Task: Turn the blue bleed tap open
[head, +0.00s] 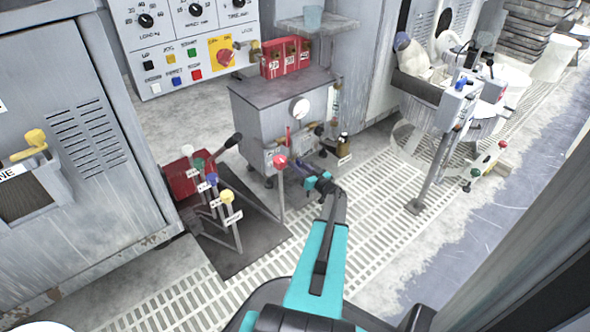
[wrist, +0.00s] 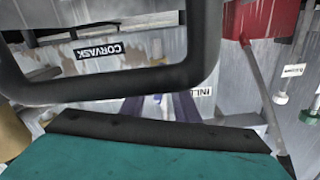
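My gripper (head: 304,168) reaches toward the front of the low grey cabinet with the round dial, near its small valves. In the wrist view its two dark fingers (wrist: 159,106) are apart, and a small blue piece (wrist: 157,98) shows between their far ends. It may be the blue bleed tap; most of it is hidden, and I cannot tell whether the fingers touch it. Other blue handles show in the head view: a blue-knobbed lever (head: 212,179) in the row left of my gripper, and a blue knob (head: 460,85) on the white stand at right.
The grey cabinet (head: 258,122) carries red boxes (head: 285,57). A red-knobbed lever (head: 280,161) stands just left of my gripper. A dark bottle (head: 343,146) is to its right. In the wrist view, a diagonal grey rod (wrist: 262,90) and a green knob (wrist: 280,98) are at right. Grated floor (head: 385,210) lies open.

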